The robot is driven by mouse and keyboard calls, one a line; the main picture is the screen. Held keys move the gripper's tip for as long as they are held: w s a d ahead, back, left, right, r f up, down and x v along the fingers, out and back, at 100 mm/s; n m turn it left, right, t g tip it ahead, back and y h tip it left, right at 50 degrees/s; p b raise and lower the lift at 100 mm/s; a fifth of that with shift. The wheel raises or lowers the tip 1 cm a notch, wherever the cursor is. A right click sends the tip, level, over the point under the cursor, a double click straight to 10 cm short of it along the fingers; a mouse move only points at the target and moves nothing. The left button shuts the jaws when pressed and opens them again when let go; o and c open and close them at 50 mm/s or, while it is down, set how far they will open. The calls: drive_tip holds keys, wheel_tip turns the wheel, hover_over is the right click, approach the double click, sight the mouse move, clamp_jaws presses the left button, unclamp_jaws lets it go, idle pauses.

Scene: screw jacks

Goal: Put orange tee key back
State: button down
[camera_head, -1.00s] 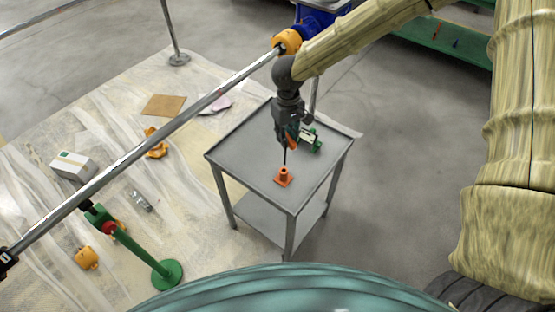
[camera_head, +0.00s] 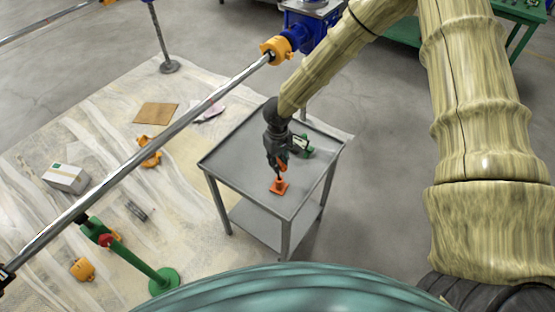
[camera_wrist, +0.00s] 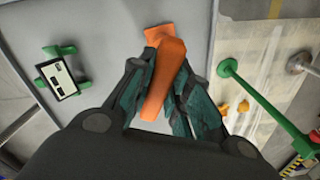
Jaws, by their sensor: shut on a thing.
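My gripper (camera_head: 279,164) is over the grey cart's top, with its fingers pointing down. It is shut on the orange tee key, whose orange handle (camera_wrist: 163,80) lies between the fingers in the wrist view. The key's dark shaft points down toward an orange holder (camera_head: 278,187) with a square base on the cart (camera_head: 236,172). The holder also shows partly in the wrist view (camera_wrist: 157,34), behind the handle. The shaft's lower end seems to be at or in the holder's top; I cannot tell how deep.
A green device with a small display (camera_wrist: 58,78) stands on the cart near my gripper; it also shows in the head view (camera_head: 302,146). A long metal bar (camera_head: 150,146) crosses left of the cart. A green stand (camera_head: 140,258) is at the front left.

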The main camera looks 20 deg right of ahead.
drive_tip(key=shift+s+a+r, duration=0.1)
drive_tip(key=shift+s+r, duration=0.05)
drive_tip(key=shift+r, duration=0.1)
drive_tip(key=shift+f, duration=0.35)
drive_tip(key=c, duration=1.3)
unclamp_jaws()
drive_tip(key=shift+c, duration=0.2)
drive_tip(key=shift+r, duration=0.15)
wheel_tip(320, 180, up, 12)
drive_tip(key=b, duration=0.2)
drive_tip(key=shift+r, duration=0.2)
